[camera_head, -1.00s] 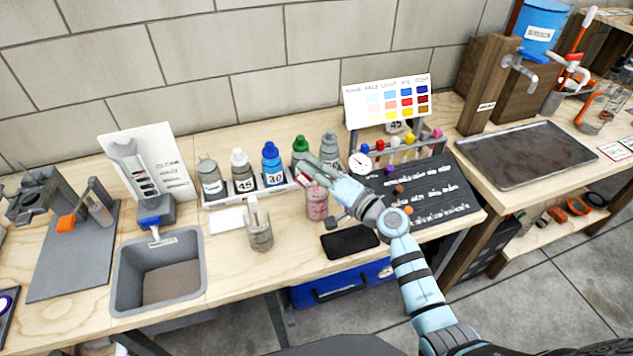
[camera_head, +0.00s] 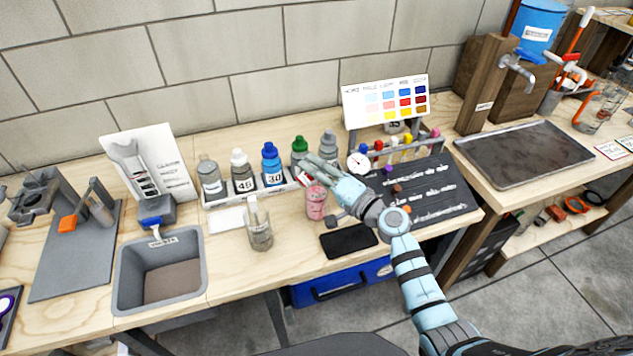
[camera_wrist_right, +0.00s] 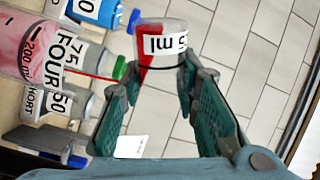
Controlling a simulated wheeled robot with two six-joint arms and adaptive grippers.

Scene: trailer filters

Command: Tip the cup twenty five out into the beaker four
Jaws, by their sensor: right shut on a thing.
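My right gripper (camera_head: 308,172) is shut on a small clear cup (camera_wrist_right: 161,55) with a white label reading "5 ml", the rest cut off. The cup is tilted and has red liquid along one side. A thin red stream (camera_wrist_right: 98,77) runs between the cup and the beaker marked FOUR (camera_wrist_right: 48,55), which holds pink liquid. In the head view that pink beaker (camera_head: 316,204) stands upright on the bench, just below my right gripper. The cup is mostly hidden there by the fingers. My left gripper is out of view.
A rack of bottles (camera_head: 243,190) stands behind the beaker. A glass jar (camera_head: 259,228) stands to its left, a dark flat pad (camera_head: 349,241) to its lower right. The dial and tube rack (camera_head: 405,150) and a black board (camera_head: 430,192) lie to the right.

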